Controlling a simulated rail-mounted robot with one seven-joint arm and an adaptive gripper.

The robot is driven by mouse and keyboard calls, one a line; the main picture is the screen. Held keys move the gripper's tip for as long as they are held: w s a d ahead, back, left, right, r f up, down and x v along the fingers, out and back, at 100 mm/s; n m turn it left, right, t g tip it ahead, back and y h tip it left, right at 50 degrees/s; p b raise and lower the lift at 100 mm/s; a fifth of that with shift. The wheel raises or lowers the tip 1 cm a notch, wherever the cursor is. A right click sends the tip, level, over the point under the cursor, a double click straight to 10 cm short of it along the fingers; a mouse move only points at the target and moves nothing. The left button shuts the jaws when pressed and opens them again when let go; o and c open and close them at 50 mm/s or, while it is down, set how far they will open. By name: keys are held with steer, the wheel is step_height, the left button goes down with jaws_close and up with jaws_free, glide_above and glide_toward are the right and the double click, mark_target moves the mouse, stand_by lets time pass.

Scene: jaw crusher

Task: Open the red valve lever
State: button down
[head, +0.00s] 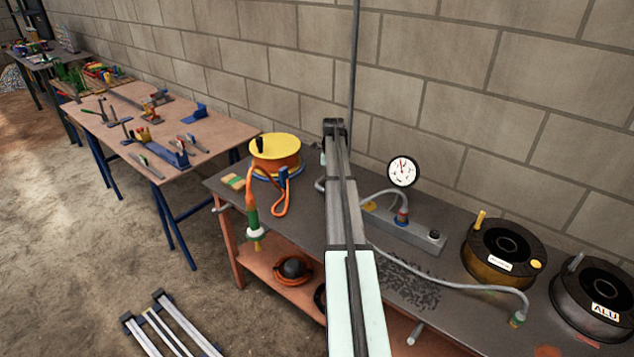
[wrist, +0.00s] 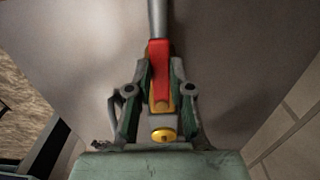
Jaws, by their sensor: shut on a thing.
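The red valve lever (wrist: 158,55) shows in the wrist view, on the end of a grey pipe (wrist: 157,16) that comes in from the top. My gripper (wrist: 162,78) has one finger on each side of the lever and is shut on it. A yellow round part (wrist: 163,135) on a grey body lies in line with the lever, close to my palm. In the head view my arm hides the lever, and I cannot make out my fingers there.
In the head view, a dark bench (head: 460,310) holds a yellow-topped orange reel (head: 276,158), a grey box (head: 410,237) with a hose, a white gauge (head: 402,171) and two dark spools. A block wall (head: 440,60) stands close behind. The floor at left is mostly clear.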

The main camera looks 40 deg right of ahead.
stand_by(0.4)
steer(key=c, duration=1)
jaws_free()
steer(key=shift+c, duration=0.2)
step_height(320, 180, up, 12)
